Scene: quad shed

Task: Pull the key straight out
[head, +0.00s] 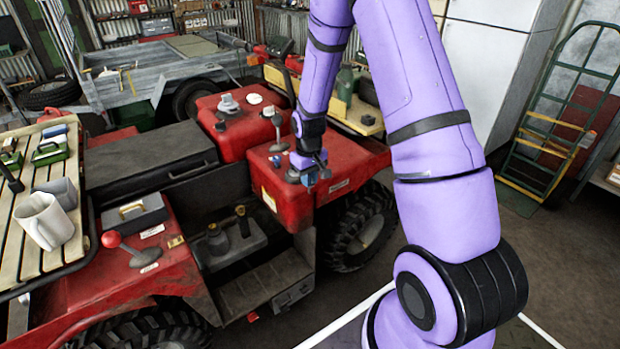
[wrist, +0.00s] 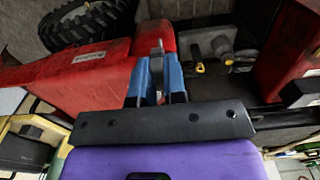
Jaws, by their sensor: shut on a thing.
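My gripper (head: 308,174) is low over the right end of the red quad (head: 348,160), beside the red body panel. In the wrist view its two blue fingers (wrist: 157,70) are closed on a thin grey piece, which I take to be the key (wrist: 158,47). The key's grey tip shows beyond the fingertips, against the red panel. The fingers hide most of the key. The ignition lock is not clearly visible, and I cannot tell whether the key is still in it.
A lever with a black knob (head: 277,121) stands just behind my gripper on the red body. A red-knobbed lever (head: 112,240) is at the left. A hand truck (head: 562,110) leans at the right.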

